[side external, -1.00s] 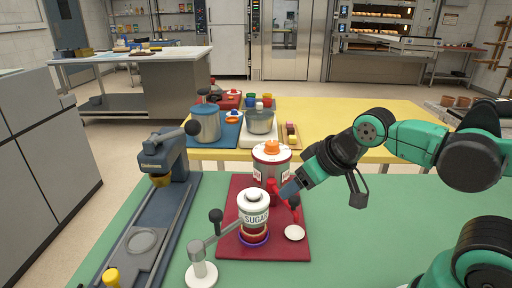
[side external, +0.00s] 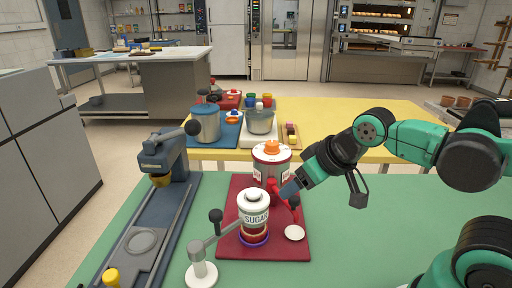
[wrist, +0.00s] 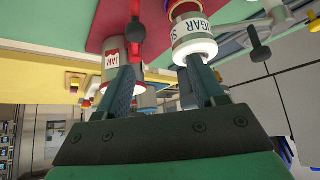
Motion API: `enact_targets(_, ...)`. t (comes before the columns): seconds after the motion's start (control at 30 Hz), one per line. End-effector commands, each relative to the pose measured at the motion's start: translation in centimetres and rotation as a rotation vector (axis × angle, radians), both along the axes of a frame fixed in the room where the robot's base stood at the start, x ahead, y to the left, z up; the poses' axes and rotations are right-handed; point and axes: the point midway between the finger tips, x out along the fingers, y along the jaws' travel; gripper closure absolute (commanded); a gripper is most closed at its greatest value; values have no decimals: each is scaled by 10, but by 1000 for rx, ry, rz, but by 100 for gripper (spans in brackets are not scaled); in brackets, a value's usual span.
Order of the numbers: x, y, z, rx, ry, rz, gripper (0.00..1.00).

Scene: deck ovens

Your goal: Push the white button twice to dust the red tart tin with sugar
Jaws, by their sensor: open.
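The white sugar canister (side external: 256,219) stands upright on the red board, with a rounded white top (side external: 254,195). Under it are red and yellow layers over a purple ring (side external: 254,241); which part is the red tart tin is hard to tell. A round white disc (side external: 295,233), which may be the white button, lies on the board to the right. My gripper (side external: 285,193) is behind and right of the canister, above the board. In the wrist view my gripper (wrist: 160,72) is open and empty, with the sugar canister (wrist: 194,45) beyond one finger.
A jam canister (side external: 271,165) stands behind, close to my gripper, with a red lever (wrist: 136,35) near it. A grey lever stand (side external: 201,272) is front left. A blue press (side external: 165,160) stands left.

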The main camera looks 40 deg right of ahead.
Motion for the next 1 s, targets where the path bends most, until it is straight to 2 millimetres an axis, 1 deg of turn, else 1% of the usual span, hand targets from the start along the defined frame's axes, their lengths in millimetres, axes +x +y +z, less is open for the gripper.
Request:
enact_targets(0.03, 0, 0, 0, 0, 0, 0, 43)
enact_targets(0.07, 0, 0, 0, 0, 0, 0, 52)
enact_targets(0.1, 0, 0, 0, 0, 0, 0, 63)
enact_targets(0.17, 0, 0, 0, 0, 0, 0, 80)
enact_targets(0.2, 0, 0, 0, 0, 0, 0, 92)
enact_targets(0.23, 0, 0, 0, 0, 0, 0, 100)
enact_targets(1.0, 0, 0, 0, 0, 0, 0, 100)
